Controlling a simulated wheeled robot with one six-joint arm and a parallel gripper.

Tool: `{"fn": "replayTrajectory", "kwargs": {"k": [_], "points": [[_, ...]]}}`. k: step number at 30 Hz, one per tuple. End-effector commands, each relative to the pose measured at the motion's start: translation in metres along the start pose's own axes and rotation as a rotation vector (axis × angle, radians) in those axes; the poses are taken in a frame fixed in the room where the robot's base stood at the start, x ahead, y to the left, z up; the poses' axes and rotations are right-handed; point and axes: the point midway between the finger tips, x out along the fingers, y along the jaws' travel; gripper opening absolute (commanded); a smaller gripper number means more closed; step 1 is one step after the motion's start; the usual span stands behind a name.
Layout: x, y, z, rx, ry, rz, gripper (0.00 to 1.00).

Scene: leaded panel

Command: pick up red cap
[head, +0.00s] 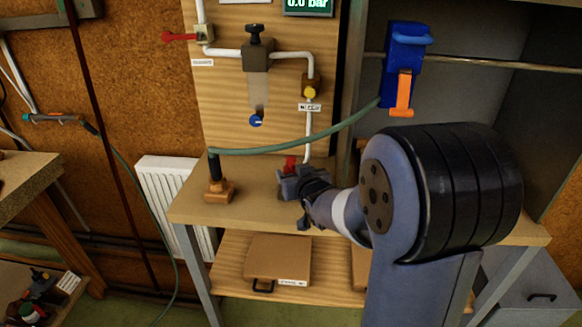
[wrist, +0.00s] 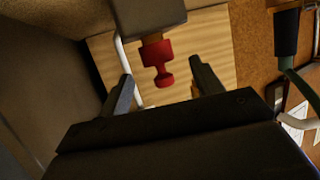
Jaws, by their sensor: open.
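The red cap (wrist: 157,62) shows in the wrist view as a small knobbed piece with a narrow neck, against a brown and dark block. In the head view a bit of it (head: 290,162) shows just above my gripper (head: 303,184), in front of the wooden panel; its lower part is hidden. In the wrist view my gripper (wrist: 162,84) is open, with one finger on each side of the cap and gaps between. The cap lies between or slightly beyond the fingertips; I cannot tell the exact depth. Nothing is held.
The wooden bench (head: 255,213) has a dark-handled fitting on an orange-brown base (head: 218,190) at left, with a green hose (head: 300,143) running right to a blue and orange holder (head: 403,70). White pipes (head: 292,53) and valves cover the panel above. A radiator (head: 165,185) stands left.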

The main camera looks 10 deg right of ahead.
Motion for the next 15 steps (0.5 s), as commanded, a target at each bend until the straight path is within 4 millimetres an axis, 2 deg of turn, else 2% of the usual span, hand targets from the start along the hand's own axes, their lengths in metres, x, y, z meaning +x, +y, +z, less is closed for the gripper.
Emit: {"fn": "replayTrajectory", "kwargs": {"k": [9, 15], "points": [[0.037, 0.001, 0.003, 0.000, -0.001, 0.000, 0.62], [0.048, 0.001, 0.003, 0.000, 0.000, 0.000, 0.62]]}}
